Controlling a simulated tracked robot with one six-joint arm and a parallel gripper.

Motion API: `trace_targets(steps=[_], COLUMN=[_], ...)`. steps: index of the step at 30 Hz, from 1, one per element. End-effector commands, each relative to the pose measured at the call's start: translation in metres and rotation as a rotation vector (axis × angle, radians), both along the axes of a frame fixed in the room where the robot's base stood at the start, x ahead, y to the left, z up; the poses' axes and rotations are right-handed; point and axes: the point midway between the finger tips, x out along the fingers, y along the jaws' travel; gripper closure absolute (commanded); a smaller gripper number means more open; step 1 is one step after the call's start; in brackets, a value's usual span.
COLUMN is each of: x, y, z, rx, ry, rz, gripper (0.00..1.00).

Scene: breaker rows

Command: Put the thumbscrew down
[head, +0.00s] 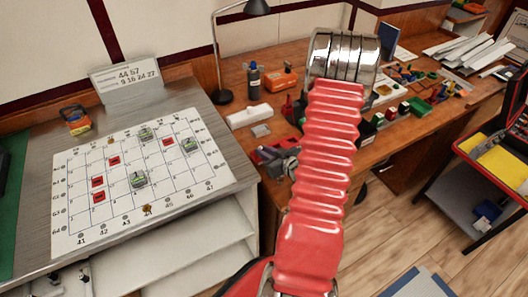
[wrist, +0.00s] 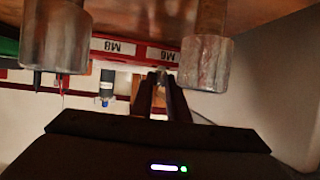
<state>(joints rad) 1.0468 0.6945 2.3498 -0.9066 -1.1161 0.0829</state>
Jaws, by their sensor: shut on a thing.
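My gripper (wrist: 160,80) shows in the wrist view with its two dark fingers closed together at the tips. A small pale metallic thing, which looks like the thumbscrew (wrist: 161,71), is between the fingertips; most of it is hidden. Just beyond the tips is a red edge (wrist: 130,49) with white labels reading M8 and M6, upside down in this view. The fingertips are close to the M6 label; I cannot tell whether the thumbscrew touches anything. In the head view my red ribbed arm reaches over the wooden bench, and I cannot make out the gripper or thumbscrew there.
Two thick grey cylinders (wrist: 55,38) (wrist: 206,62) flank the fingers in the wrist view. In the head view a gridded board (head: 130,205) with red and green pieces lies left. The bench (head: 232,75) holds a black lamp (head: 222,97), an orange device (head: 282,78) and scattered small parts.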

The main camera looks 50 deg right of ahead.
Motion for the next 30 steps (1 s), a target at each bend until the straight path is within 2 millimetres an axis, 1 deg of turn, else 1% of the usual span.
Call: trace_targets(steps=[10,11,18,30], x=[0.0003,0.0003,0.0002,-0.0019], y=[0.0000,0.0000,0.0000,-0.0002], z=[-0.0020,-0.0017,-0.0015,0.0015], rx=[0.000,0.000,0.000,-0.001], ry=[-0.001,-0.001,-0.001,-0.001], rz=[0.000,0.000,0.000,-0.001], gripper=[1.00,0.84,0.67,0.67])
